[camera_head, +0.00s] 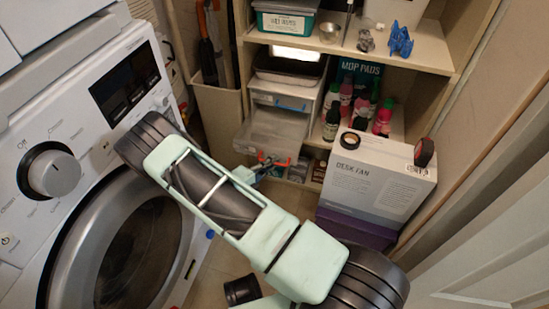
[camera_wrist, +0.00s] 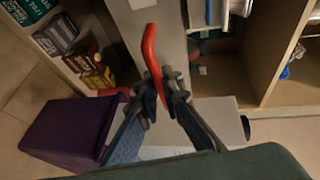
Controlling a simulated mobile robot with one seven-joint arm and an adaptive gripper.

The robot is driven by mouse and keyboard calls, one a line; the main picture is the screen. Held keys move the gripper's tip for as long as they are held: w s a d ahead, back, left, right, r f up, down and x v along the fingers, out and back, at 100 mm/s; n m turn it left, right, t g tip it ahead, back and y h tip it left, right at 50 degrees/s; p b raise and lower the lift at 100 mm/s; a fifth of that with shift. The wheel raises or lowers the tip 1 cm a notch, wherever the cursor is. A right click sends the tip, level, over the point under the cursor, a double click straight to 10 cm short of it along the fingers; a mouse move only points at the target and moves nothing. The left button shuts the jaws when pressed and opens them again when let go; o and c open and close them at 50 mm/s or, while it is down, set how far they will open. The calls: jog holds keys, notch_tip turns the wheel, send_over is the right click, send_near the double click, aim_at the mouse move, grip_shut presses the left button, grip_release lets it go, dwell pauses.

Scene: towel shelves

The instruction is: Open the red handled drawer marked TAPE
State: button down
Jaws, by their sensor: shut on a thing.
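The red handle (camera_head: 275,162) is on the front of a pale, see-through drawer (camera_head: 272,130) low in the small drawer unit. The drawer stands pulled out from the unit, and its inside shows from above. My gripper (camera_head: 264,168) is at the handle, partly covered by my arm. In the wrist view, my gripper's fingers (camera_wrist: 164,88) are closed around the lower part of the red handle (camera_wrist: 150,50), with the grey drawer front (camera_wrist: 170,30) behind. The TAPE marking cannot be read.
A blue-handled drawer (camera_head: 291,103) sits above, shut. The desk fan box (camera_head: 370,180) stands close at right on a purple box (camera_head: 345,228). Bottles (camera_head: 383,117) stand on the shelf beside the unit. The washing machine (camera_head: 110,200) is at left, with a narrow floor strip between.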

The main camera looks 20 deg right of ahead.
jog(key=shift+s+a, duration=0.2)
jog(key=shift+a, duration=0.05)
dwell(0.3)
jog(key=c, duration=2.1)
grip_release()
jog(key=shift+r, duration=0.1)
